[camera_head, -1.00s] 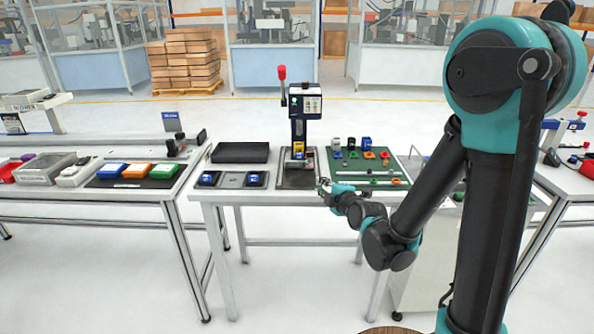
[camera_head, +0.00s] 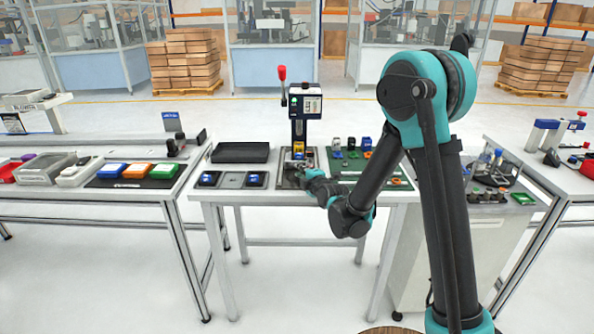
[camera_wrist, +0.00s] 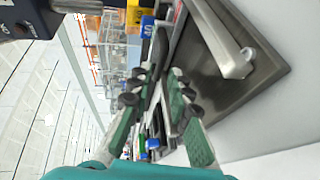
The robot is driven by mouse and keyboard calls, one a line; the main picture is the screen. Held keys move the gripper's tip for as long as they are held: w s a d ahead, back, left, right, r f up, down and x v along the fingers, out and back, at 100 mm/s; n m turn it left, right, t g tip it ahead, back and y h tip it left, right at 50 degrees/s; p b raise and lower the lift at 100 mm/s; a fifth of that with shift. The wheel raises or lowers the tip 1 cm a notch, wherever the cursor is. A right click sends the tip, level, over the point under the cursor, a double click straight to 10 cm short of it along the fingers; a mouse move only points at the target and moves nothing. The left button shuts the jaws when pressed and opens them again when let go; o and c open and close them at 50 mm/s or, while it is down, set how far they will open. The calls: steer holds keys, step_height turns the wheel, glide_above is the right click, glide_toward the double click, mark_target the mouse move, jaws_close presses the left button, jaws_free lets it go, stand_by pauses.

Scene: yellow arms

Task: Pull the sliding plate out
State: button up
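The sliding plate (camera_wrist: 262,88) is a dark grey metal plate with a silver bar handle (camera_wrist: 236,62) in the wrist view. In the head view the plate (camera_head: 287,183) lies on the table at the foot of the press (camera_head: 304,105), partly hidden by my gripper. A yellow and blue piece (camera_head: 298,151) sits under the press. My gripper (camera_wrist: 157,92) has its two fingers apart, with nothing visible between them. The handle is to the right of the fingertips in the wrist view. In the head view my gripper (camera_head: 302,177) is over the plate's front right part; contact cannot be told.
A green mat (camera_head: 345,162) with small coloured parts lies right of the press. A black tray (camera_head: 240,153) and blue parts in holders (camera_head: 209,179) lie left of it. The press's red-knobbed lever (camera_head: 282,73) stands upright. The floor before the table is clear.

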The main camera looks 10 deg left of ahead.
steer(key=shift+x, duration=1.7)
jaws_close()
